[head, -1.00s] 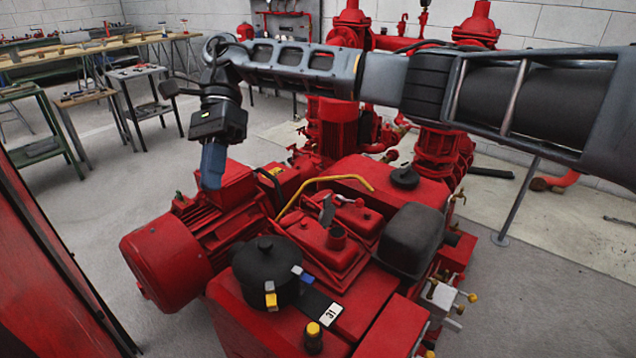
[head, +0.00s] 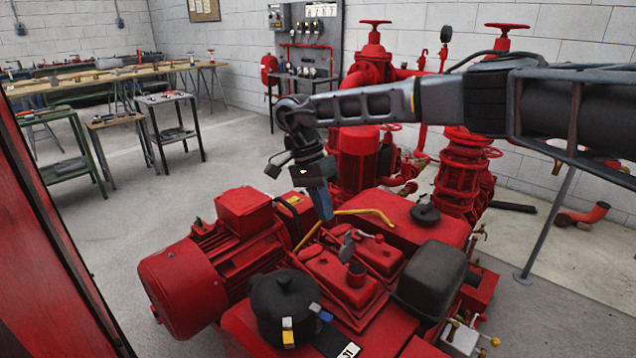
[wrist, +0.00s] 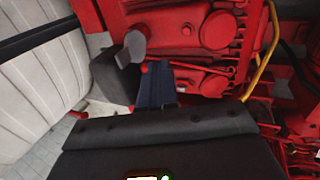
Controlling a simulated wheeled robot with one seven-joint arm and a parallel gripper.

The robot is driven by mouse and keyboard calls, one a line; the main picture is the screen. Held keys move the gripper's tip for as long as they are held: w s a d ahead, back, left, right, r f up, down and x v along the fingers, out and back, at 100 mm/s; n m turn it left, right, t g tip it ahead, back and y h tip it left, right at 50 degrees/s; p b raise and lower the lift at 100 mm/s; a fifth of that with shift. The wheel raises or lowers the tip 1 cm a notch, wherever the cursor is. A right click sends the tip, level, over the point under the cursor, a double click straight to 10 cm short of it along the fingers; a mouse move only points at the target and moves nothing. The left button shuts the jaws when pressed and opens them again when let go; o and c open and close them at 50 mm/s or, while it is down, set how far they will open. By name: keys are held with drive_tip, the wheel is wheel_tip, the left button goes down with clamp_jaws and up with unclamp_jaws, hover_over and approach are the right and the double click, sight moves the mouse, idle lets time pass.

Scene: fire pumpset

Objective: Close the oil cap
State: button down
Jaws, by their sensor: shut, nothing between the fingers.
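The oil cap appears to be the small grey flap (head: 347,246) standing tilted up beside a short red filler neck (head: 356,274) on the red engine top. In the wrist view a grey flap (wrist: 131,48) shows just past and left of the fingertips. My gripper (head: 326,214) points down above the engine, behind and left of the flap in the head view. Its blue fingers are together and empty, and they also show in the wrist view (wrist: 156,75). I cannot tell how far the fingertips are from the flap.
A yellow bent pipe (head: 365,213) runs close to my gripper. A black lidded pot-like part (head: 280,310) and a dark grey box (head: 432,277) flank the filler neck. A red motor (head: 190,285) is at the left. Open floor (head: 130,205) lies beyond it.

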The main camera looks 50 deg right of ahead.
sight(346, 246)
drive_tip(key=shift+s+f+p, duration=0.25)
drive_tip(key=shift+s+p, duration=0.1)
drive_tip(key=shift+s, duration=0.75)
drive_tip(key=shift+s+f+p, duration=0.2)
drive_tip(key=shift+s+p, duration=0.1)
drive_tip(key=shift+s, duration=0.8)
drive_tip(key=shift+s+d, duration=0.1)
drive_tip(key=shift+d, duration=0.05)
